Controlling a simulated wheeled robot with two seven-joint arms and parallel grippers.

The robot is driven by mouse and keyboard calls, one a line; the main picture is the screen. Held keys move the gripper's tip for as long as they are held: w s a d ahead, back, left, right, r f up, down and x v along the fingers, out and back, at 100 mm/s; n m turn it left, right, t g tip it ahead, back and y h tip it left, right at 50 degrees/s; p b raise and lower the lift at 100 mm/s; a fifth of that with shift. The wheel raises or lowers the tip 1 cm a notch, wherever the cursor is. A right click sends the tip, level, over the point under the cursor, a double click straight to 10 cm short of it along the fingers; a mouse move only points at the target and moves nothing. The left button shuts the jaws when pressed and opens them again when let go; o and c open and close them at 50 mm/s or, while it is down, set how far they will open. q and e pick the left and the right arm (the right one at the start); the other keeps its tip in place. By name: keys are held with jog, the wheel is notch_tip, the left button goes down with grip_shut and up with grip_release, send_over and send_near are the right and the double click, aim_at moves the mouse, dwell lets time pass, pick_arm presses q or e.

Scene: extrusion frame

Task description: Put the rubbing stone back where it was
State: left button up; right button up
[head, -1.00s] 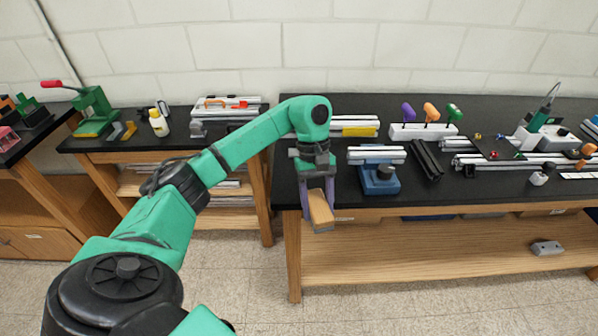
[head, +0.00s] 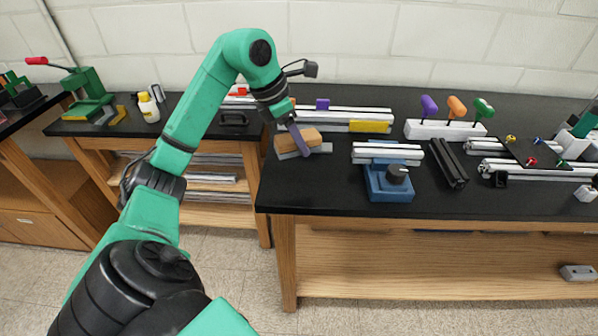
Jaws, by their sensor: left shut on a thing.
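The rubbing stone appears to be the tan block with a grey underside (head: 308,136) in the head view. My left gripper (head: 299,142) is shut on it, with a purple-grey finger across its near side. The block is over the left end of the black bench top, near the front left. A light grey strip shows just below and right of the block. I cannot tell if the block touches the bench or anything under it. The far finger is hidden behind the block. My right gripper is not in view.
A blue fixture with a black knob (head: 391,183) stands to the right of the block. Behind are long aluminium extrusions (head: 345,115) with a yellow piece (head: 370,127). A white rack (head: 445,131) holds coloured-handled tools. The bench's front left corner is bare.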

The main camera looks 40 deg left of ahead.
aim_at(280, 140)
pick_arm(q)
notch_tip(280, 140, down, 9)
jog(key=shift+w+f, duration=0.1)
jog(key=shift+f, duration=0.45)
jog(key=o, duration=1.3)
jog(key=shift+r, duration=0.3)
jog(key=shift+a+r, duration=0.1)
jog(key=shift+r, duration=0.2)
jog(key=b+v, duration=0.1)
jog(key=v, duration=1)
jog(key=shift+r, duration=0.1)
